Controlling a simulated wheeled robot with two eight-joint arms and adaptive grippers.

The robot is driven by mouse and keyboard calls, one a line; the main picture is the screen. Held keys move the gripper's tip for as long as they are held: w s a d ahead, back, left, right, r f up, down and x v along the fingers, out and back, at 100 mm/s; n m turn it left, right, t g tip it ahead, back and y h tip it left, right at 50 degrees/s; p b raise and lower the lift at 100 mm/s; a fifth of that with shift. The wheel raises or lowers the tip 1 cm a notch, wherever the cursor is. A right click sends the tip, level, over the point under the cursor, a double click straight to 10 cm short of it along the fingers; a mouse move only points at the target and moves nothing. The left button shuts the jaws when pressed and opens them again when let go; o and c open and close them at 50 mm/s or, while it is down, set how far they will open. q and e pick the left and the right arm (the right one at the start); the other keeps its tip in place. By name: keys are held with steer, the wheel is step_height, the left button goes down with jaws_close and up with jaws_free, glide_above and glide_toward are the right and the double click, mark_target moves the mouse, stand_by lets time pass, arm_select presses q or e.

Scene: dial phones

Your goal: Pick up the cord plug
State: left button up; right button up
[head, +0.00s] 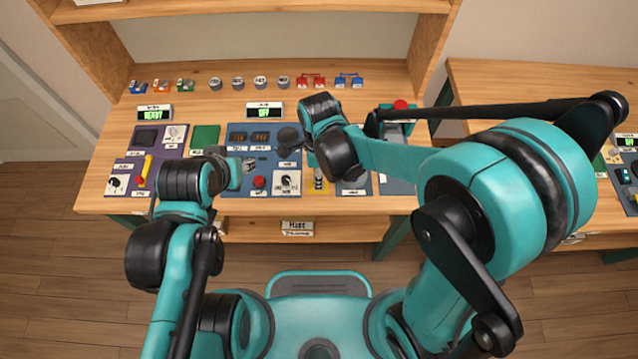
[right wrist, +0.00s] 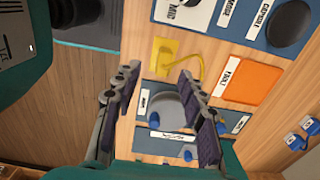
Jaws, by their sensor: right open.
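My right gripper (right wrist: 160,72) is open and empty over the console, with its two fingers apart. Beyond its fingertips in the right wrist view lies a yellow plate (right wrist: 162,54) with a curved yellow cord (right wrist: 198,68). I cannot tell for certain which end is the plug. A grey disc (right wrist: 172,108) with a blue knob shows between the fingers, partly covered by one of them. In the head view a yellow piece (head: 319,180) sits just below my right wrist, which hides the gripper. My left gripper (head: 247,164) is above the left part of the console, too small to read.
An orange pad (right wrist: 255,82) lies beside the cord. The workbench (head: 95,196) carries purple and blue panels with switches, two displays, and a red button box (head: 400,105). Several small coloured items and round knobs line its back edge. A shelf frame stands behind.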

steer(key=f, duration=0.2)
steer(key=f+b, duration=0.2)
steer(key=f, duration=0.1)
steer(key=shift+w+f, duration=0.3)
steer(key=shift+f, duration=0.05)
steer(key=shift+r, duration=0.1)
steer(key=shift+c, duration=0.3)
jaws_close()
